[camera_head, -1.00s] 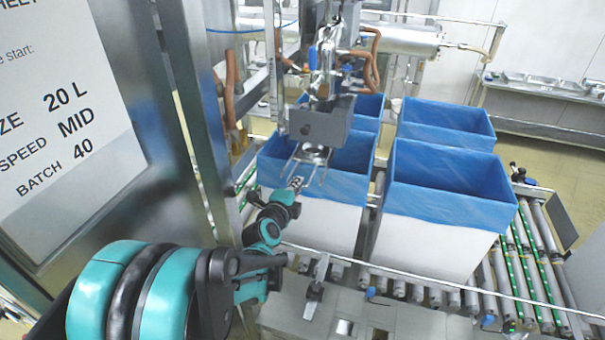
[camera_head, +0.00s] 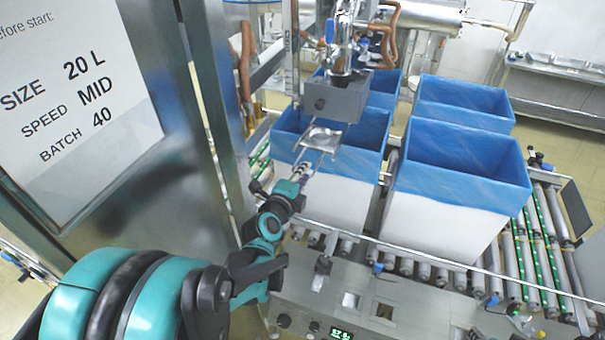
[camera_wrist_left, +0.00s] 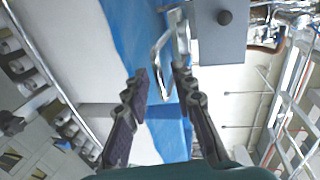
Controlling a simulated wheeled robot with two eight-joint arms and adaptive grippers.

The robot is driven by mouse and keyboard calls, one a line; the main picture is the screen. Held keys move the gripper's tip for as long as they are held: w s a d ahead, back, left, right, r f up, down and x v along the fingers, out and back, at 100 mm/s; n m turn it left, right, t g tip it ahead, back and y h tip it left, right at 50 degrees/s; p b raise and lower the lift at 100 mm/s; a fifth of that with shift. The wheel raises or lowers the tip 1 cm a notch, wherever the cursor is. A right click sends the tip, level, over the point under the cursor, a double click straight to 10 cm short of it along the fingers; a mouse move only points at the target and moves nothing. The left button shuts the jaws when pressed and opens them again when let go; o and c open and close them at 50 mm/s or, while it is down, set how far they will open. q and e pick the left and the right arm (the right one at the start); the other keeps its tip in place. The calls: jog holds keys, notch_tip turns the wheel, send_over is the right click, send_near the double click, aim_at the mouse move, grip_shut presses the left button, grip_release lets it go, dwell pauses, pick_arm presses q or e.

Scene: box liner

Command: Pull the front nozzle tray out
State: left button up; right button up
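The front nozzle tray (camera_head: 322,138) is a small shiny metal plate with a thin wire handle. It juts out below the grey nozzle block (camera_head: 335,98), over the front left blue-lined box (camera_head: 345,158). My left gripper (camera_head: 304,171) is at the handle on the tray's near side. In the left wrist view its fingertips (camera_wrist_left: 163,82) are apart, with the metal handle (camera_wrist_left: 163,52) reaching between them. I cannot tell whether the fingers touch it. The nozzle block also shows in the wrist view (camera_wrist_left: 218,35). My right gripper is not in view.
Another blue-lined box (camera_head: 450,205) stands to the right on the roller conveyor (camera_head: 515,250), with more boxes behind. A metal post (camera_head: 212,120) and sign panel (camera_head: 80,110) stand close on the left. A control panel (camera_head: 375,310) lies below the rail.

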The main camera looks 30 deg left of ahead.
pick_arm(q)
jog(key=v, duration=1.2)
dwell(0.4)
